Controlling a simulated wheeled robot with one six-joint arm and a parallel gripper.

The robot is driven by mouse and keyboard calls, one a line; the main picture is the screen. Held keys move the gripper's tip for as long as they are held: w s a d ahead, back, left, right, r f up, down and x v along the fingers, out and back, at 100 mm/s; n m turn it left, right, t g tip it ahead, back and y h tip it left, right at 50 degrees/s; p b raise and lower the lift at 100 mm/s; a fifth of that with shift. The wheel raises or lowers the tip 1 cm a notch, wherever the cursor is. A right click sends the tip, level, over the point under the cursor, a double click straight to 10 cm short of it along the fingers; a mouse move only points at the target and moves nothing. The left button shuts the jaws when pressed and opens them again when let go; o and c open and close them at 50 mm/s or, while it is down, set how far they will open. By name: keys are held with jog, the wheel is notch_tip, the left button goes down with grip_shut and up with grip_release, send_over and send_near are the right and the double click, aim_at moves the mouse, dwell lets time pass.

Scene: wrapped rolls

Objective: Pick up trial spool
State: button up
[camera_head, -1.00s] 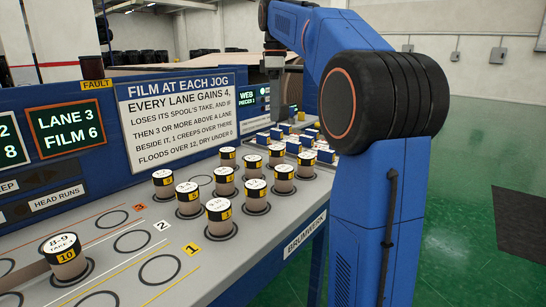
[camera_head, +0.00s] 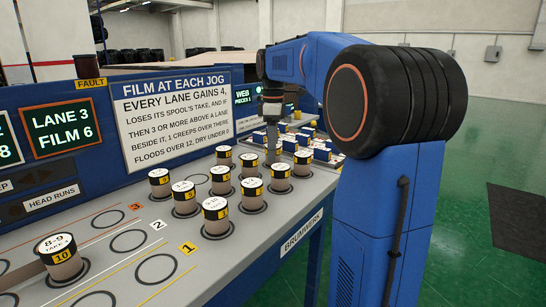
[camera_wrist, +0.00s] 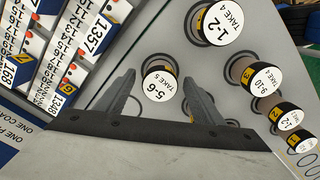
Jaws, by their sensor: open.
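Several beige spools with black bands, yellow number tags and white caps stand on the grey bench; none is visibly marked as the trial spool. One spool (camera_head: 62,258), capped 8-9 and tagged 10, stands alone at the front left. The others form a cluster, including one spool (camera_head: 215,217) at its front. My gripper (camera_head: 271,158) is open and low at the back right of the cluster. In the wrist view, a spool capped 5-6 TAKE 5 (camera_wrist: 160,88) appears between the open fingers. A spool capped 1-2 TAKE 4 (camera_wrist: 216,24) stands beside it.
A sign (camera_head: 175,105) gives film rules; a screen (camera_head: 61,125) reads LANE 3 FILM 6. Empty ringed spots (camera_head: 156,269) lie on the front lanes. Trays of blue-and-white labelled blocks (camera_head: 320,153) stand behind my gripper. Neighbouring spools are close together.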

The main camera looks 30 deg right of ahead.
jog(key=shift+f, duration=1.1)
jog(key=c, duration=1.2)
